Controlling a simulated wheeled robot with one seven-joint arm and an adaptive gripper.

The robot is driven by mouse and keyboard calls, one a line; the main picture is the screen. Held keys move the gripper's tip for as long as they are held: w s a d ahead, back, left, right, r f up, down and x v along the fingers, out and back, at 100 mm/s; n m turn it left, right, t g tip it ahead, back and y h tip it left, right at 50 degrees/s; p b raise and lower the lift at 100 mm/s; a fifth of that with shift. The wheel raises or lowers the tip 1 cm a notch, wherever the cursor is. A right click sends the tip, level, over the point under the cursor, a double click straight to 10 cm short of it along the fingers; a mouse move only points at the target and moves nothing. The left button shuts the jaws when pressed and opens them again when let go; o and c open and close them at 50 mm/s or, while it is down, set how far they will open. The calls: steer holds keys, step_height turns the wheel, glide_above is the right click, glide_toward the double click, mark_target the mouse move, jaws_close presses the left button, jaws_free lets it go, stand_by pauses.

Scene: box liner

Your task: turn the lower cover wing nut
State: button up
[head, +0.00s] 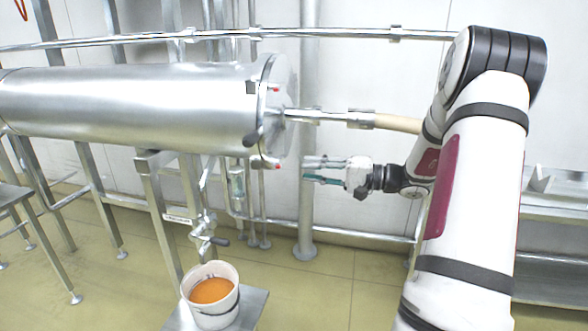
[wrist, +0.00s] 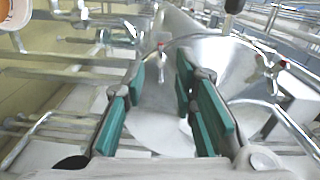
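The lower cover wing nut (head: 270,163) is a small part with a red spot at the bottom edge of the steel cylinder's round end cover (head: 283,95). In the wrist view the lower wing nut (wrist: 160,47) appears beyond my fingertips, in line with the space between them. The upper wing nut (head: 274,89), also red-marked, sits higher on the cover; it shows at right in the wrist view (wrist: 272,62). My gripper (head: 306,169) is right of the lower wing nut, pointing left at it, visibly apart. In the wrist view its green-padded fingers (wrist: 161,72) are open and empty.
A pipe with a pale hose (head: 395,123) leaves the cover's centre above my gripper. A vertical post (head: 308,210) stands behind my gripper. A bucket of orange liquid (head: 212,292) stands below left.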

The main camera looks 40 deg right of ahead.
steer(key=shift+v, duration=2.05)
steer(key=a+r+n+g+y, duration=0.1)
steer(key=a+r+n+g, duration=0.2)
steer(key=a+g, duration=0.85)
steer(key=s+a+n+g+h, duration=0.1)
steer(key=s+a+n, duration=0.1)
steer(key=s+a, duration=0.5)
steer(key=s+a+n+h, duration=0.1)
steer(key=s+a+h, duration=0.15)
steer(key=a, duration=0.75)
steer(key=s+a+f+n+h, duration=0.15)
steer(key=s+h, duration=0.25)
steer(key=s, duration=0.5)
steer(key=s+n+h, duration=0.2)
steer(key=s+h, duration=0.2)
steer(key=s, duration=0.5)
step_height(320, 180, up, 13)
steer(key=t+p, duration=0.2)
steer(key=p, duration=1)
steer(key=shift+w+d+r, duration=0.15)
steer(key=shift+d+r, duration=0.1)
